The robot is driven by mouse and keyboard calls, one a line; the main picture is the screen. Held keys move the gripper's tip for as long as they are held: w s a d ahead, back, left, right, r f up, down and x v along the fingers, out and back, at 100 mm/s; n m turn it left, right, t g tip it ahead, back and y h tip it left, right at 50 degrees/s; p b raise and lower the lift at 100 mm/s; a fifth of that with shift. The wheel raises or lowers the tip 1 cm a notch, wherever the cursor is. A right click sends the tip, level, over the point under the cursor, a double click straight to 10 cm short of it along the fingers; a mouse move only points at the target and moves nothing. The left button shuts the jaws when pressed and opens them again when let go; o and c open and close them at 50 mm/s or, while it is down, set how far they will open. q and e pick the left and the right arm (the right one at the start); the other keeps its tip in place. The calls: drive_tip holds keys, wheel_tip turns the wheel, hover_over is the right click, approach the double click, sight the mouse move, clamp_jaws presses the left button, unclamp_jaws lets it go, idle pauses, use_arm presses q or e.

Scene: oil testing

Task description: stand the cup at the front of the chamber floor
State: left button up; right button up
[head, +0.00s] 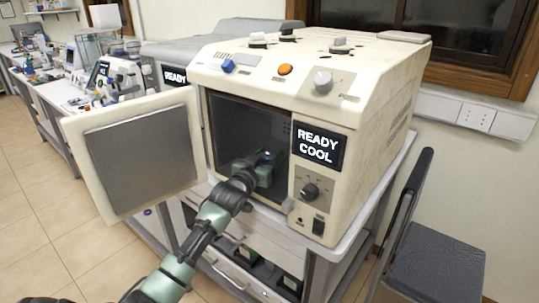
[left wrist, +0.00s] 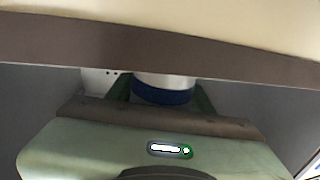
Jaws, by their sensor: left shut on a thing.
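The test machine's chamber (head: 245,121) is open at the front, its door (head: 143,153) swung out to the left. My left arm reaches in through the opening, and my left gripper (head: 265,164) is inside, low and toward the right side. The gripper is shut on the cup, which shows in the left wrist view as a white body with a dark blue band (left wrist: 163,92). Only a small part of the cup shows in the head view. Whether its base touches the chamber floor cannot be told. My right gripper is out of view.
The control panel (head: 312,190) with a "READY COOL" display stands right of the opening. In the left wrist view, the opening's brown upper edge (left wrist: 160,55) crosses close above the gripper. A chair (head: 436,272) stands at right. Another machine (head: 175,77) is behind left.

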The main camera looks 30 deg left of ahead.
use_arm(q)
drive_tip(key=o, duration=1.5)
drive_tip(key=shift+f, duration=0.1)
drive_tip(key=shift+s, duration=0.15)
drive_tip(key=s+d+b, duration=0.1)
drive_tip(key=s, duration=1)
drive_tip(key=shift+s+d, duration=0.2)
drive_tip(key=shift+s, duration=0.15)
